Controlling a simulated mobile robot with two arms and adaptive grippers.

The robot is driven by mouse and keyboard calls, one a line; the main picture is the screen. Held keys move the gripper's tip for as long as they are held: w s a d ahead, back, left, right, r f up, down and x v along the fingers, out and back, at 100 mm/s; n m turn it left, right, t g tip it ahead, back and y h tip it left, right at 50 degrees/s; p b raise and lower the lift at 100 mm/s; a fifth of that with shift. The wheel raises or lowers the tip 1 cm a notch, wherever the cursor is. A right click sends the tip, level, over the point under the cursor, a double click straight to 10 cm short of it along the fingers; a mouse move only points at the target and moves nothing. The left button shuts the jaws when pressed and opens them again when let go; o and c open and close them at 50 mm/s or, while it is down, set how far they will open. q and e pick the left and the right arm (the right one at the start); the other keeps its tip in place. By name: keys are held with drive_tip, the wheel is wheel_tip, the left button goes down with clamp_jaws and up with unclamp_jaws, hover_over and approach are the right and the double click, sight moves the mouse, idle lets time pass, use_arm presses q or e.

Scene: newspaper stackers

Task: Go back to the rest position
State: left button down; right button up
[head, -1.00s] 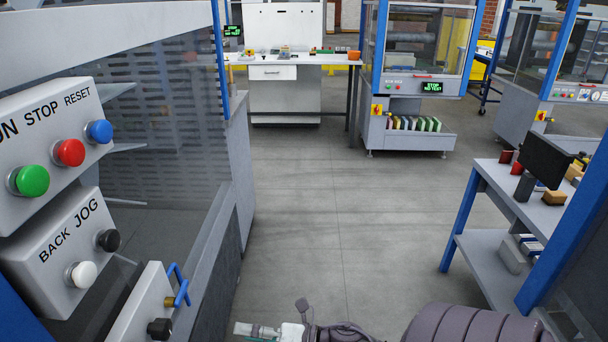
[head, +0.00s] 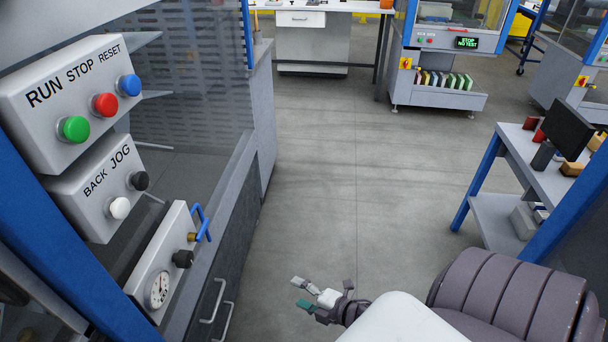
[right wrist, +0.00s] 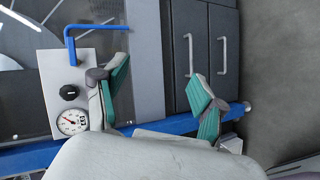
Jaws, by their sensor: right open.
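My right gripper (head: 306,294) is low in the middle of the head view, over the floor and in front of the grey machine. It also shows in the right wrist view (right wrist: 160,88), its green-padded fingers spread wide with nothing between them. Behind the fingers in that view are a gauge panel (right wrist: 53,88) with a blue handle (right wrist: 93,28) and grey cabinet doors (right wrist: 205,45). The gripper appears apart from them. My left gripper is in neither view.
At left, the machine carries a RUN STOP RESET box (head: 60,118), a BACK JOG box (head: 92,196) and the gauge panel (head: 150,285). A workbench (head: 510,150) stands at right. The grey floor (head: 345,180) between is clear. Other machines stand at the back.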

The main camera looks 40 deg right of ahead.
idle(0.5)
drive_tip(key=s+f+m+g+h, duration=0.2)
drive_tip(key=s+f+m, duration=0.25)
drive_tip(key=f, duration=0.35)
drive_tip(key=s+f+m+g+h, duration=0.1)
drive_tip(key=s+f+m+g, duration=0.25)
drive_tip(key=s+f, duration=0.35)
drive_tip(key=s+a+f+m+g, duration=0.3)
drive_tip(key=s+f, duration=0.4)
drive_tip(key=s, duration=0.3)
drive_tip(key=s+a+f+m+g, duration=0.4)
drive_tip(key=s+a+f+m, duration=0.1)
drive_tip(key=s, duration=0.5)
drive_tip(key=shift+s+f, duration=0.25)
drive_tip(key=shift+f, duration=0.6)
idle(3.2)
